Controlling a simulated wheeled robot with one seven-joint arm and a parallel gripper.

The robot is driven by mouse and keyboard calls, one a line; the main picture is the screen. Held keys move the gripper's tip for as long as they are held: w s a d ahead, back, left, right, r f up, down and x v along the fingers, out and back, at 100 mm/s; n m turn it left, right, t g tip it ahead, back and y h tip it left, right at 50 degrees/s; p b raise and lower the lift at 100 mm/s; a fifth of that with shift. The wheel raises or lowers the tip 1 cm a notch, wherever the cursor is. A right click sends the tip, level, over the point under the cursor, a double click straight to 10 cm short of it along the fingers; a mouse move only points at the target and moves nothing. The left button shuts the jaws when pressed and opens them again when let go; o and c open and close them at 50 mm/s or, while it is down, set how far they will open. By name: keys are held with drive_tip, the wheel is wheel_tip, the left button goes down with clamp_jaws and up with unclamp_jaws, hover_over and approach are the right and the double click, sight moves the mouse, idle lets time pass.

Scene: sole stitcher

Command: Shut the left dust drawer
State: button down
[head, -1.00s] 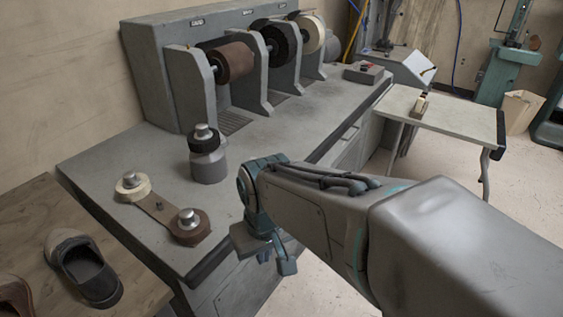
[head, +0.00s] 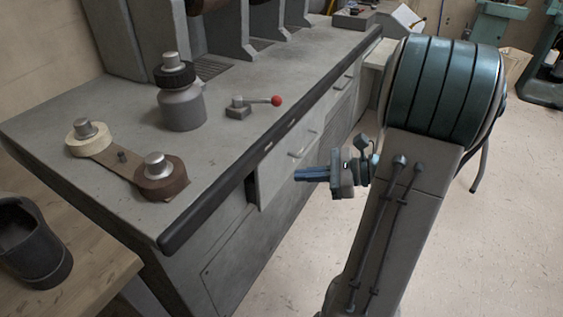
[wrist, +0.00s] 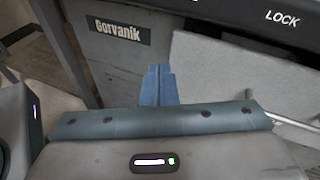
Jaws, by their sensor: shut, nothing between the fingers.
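The left dust drawer (head: 280,168) is a plain grey front with a bar handle (head: 303,146), under the bench's dark front edge. It stands out a little from the cabinet, with a dark gap at its left side. My gripper (head: 298,174) is shut and empty, its blue fingers pointing at the drawer front from the right. In the wrist view the shut fingers (wrist: 158,75) are beside the left edge of the pale drawer front (wrist: 225,88). Its handle (wrist: 297,127) shows at the right. I cannot tell whether the fingertips touch the drawer.
A second drawer (head: 343,88) is farther along the bench front.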

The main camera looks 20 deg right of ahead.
sight(279, 149)
drive_tip(key=w+d+f+m+t+h+b, duration=0.1)
drive_tip(key=d+f+m+t+h+b, duration=0.15)
drive_tip(key=d+m+t, duration=0.55)
drive_tip(key=w+a+b, duration=0.1)
drive_tip(key=w+a, duration=0.1)
drive_tip(key=w, duration=0.1)
drive_tip(key=w+a+n+g+b, duration=0.1)
drive_tip(key=w+a, duration=0.1)
drive_tip(key=w, duration=0.1)
drive_tip(key=w+a+n+g+b, duration=0.1)
drive_tip(key=w+a+b, duration=0.1)
drive_tip(key=w, duration=0.2)
drive_tip(key=shift+w+a+f+y, duration=0.1)
drive_tip(key=shift+a+f+y, duration=0.05)
drive_tip(key=shift+f+y, duration=0.2)
drive_tip(key=shift+w+a+r, duration=0.1)
drive_tip(key=shift+w+a, duration=0.2)
drive_tip(key=shift+w, duration=0.15)
